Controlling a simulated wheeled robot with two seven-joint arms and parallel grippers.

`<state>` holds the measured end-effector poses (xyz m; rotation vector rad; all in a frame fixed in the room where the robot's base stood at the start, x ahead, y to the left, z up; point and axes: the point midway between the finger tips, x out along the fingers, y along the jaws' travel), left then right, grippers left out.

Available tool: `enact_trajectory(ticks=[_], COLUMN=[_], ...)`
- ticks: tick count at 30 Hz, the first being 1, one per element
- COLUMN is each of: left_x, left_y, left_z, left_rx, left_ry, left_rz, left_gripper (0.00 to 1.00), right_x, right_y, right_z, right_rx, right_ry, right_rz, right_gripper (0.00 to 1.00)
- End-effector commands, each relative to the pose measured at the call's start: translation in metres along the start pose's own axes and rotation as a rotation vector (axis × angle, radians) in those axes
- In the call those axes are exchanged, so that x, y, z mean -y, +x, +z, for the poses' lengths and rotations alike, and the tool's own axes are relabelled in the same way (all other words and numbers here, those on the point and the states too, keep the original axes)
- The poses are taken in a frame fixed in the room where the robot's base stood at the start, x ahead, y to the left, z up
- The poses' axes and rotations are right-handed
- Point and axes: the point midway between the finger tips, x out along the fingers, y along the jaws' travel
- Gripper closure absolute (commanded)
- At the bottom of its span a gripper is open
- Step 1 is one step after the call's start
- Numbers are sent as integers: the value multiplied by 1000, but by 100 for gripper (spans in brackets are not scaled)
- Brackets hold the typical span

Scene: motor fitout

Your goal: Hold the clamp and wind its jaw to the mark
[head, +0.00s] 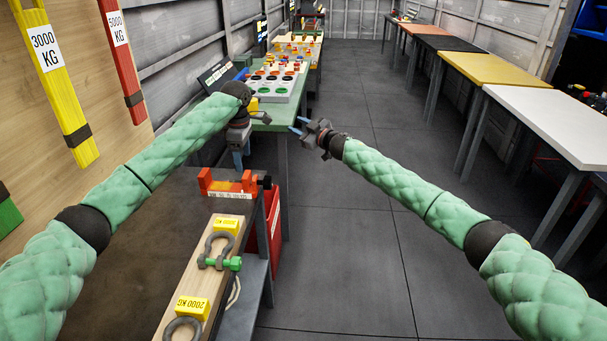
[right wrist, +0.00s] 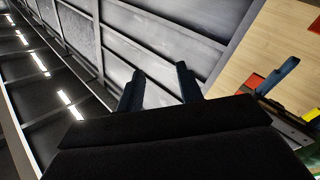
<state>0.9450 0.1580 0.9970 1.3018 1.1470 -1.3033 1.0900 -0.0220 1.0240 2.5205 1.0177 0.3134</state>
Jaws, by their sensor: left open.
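The clamp (head: 220,184) is orange, with a pale strip along its front and a dark knob (head: 266,182) at its right end. It sits at the far end of the brown bench top. In the head view my left gripper (head: 238,160) points down just above and behind the clamp, its fingers apart; I cannot tell whether it touches it. My right gripper (head: 298,125) is open and empty, up and to the right of the clamp, over the floor. Its two separated fingers show in the right wrist view (right wrist: 158,85). The mark is too small to make out.
A wooden beam (head: 188,278) with shackles and yellow weight tags lies in front of the clamp. A red bin (head: 274,222) hangs at the bench's right side. A green table (head: 262,122) with coloured parts stands beyond. The floor to the right is clear.

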Motion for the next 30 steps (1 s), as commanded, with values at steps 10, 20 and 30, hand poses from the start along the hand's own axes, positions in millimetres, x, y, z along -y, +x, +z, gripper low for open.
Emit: enact_trajectory(ticks=[10, 20, 30], left_x=[0, 0, 0], left_y=[0, 0, 0], left_z=[0, 0, 0], left_rx=[0, 0, 0], left_ry=[0, 0, 0], left_rz=[0, 0, 0], left_gripper=[24, 24, 24], right_x=[47, 97, 124], right_y=[-30, -77, -110], right_z=[59, 62, 50], right_rx=[39, 171, 363], right_ry=[306, 668, 989], right_rz=[-367, -749, -965], right_gripper=[64, 64, 64])
